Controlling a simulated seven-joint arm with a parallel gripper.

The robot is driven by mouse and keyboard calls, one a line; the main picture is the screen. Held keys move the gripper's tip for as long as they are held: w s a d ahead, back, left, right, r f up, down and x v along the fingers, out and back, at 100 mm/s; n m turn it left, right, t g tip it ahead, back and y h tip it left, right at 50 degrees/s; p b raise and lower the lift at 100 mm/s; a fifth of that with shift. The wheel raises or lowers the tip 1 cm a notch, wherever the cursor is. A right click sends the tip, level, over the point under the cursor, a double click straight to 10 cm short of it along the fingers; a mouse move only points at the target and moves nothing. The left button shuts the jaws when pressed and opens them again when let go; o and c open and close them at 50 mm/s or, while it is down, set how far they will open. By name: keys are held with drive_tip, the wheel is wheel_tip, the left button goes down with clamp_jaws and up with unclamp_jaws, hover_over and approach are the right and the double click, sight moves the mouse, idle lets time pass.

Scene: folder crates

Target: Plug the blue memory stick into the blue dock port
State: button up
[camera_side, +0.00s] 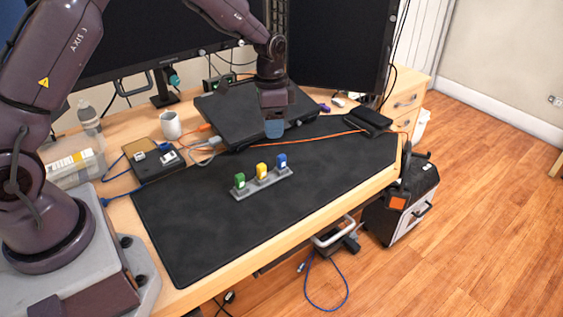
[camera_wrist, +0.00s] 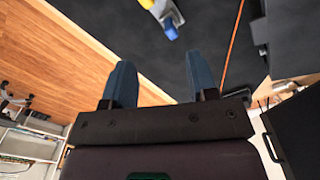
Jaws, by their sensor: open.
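A blue memory stick (camera_side: 282,160) stands upright at the right end of a light grey strip (camera_side: 262,184) on the black mat. A yellow stick (camera_side: 262,171) and a green stick (camera_side: 239,180) stand in the same strip to its left. The wrist view shows the blue stick (camera_wrist: 171,31) at the top, beyond my fingertips. My gripper (camera_side: 274,130) points down, open and empty, above and behind the strip in the side view. In the wrist view its blue-grey fingers (camera_wrist: 160,68) are apart with nothing between them. I cannot make out a blue dock port.
A black box (camera_side: 155,164) with small light blocks on top stands at the mat's left back edge. A white mug (camera_side: 170,125) and a black laptop-like slab (camera_side: 222,106) are behind. An orange cable (camera_side: 340,134) crosses the back. The mat's front (camera_side: 215,235) is clear.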

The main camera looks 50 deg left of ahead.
sight(282, 155)
drive_tip(key=w+f+m, duration=0.1)
drive_tip(key=f+m, duration=0.6)
drive_tip(key=m, duration=0.1)
drive_tip(key=w+f+m, duration=0.1)
drive_tip(key=f+m, duration=0.3)
drive_tip(key=shift+w+f+m, duration=0.3)
drive_tip(key=shift+w+f, duration=0.05)
clamp_jaws()
